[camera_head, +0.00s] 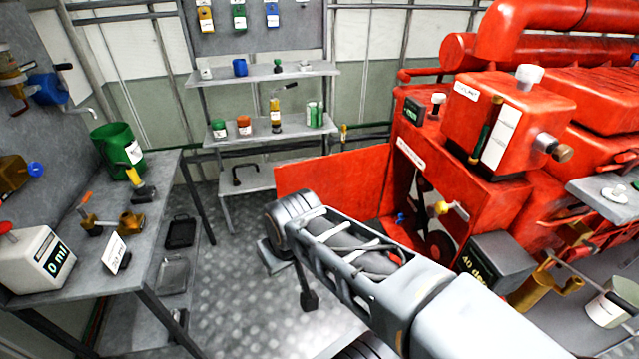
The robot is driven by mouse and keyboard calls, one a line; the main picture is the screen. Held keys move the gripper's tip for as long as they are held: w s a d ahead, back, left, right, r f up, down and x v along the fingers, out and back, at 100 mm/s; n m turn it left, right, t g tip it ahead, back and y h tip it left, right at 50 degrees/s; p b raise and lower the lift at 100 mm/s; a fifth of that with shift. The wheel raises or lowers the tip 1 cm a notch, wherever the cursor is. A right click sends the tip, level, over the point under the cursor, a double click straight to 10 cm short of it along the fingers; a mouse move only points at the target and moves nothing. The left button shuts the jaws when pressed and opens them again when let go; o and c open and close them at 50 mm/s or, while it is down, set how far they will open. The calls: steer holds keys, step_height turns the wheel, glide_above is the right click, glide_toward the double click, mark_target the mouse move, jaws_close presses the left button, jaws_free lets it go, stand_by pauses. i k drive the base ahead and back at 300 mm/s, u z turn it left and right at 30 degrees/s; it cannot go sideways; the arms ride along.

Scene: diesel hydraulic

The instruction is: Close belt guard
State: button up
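The belt guard (325,182) is a flat red panel that stands swung out to the left from the red engine, so it is open. The engine's opening (432,225) is uncovered, with dark pulleys or belts inside. My arm reaches from the lower right, in front of the guard's lower edge and part of the opening. My gripper (308,301) seems to hang below the wrist, in front of the guard and apart from it. Its fingers are small and dark, and I cannot tell whether they are open.
A yellow-handled valve (442,208) sticks out by the opening. A dark box (495,262) and a brass fitting (530,288) stand at the right. A grey workbench (165,210) with a green container (117,152) is at the left. The metal floor (235,270) between is clear. Shelves (262,135) stand behind.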

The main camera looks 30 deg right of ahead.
mark_target(350, 182)
steer(key=i, duration=2.1)
steer(key=z, duration=0.55)
steer(key=i, duration=1.05)
steer(key=z, duration=0.85)
steer(key=i, duration=0.3)
steer(key=z, duration=3.3)
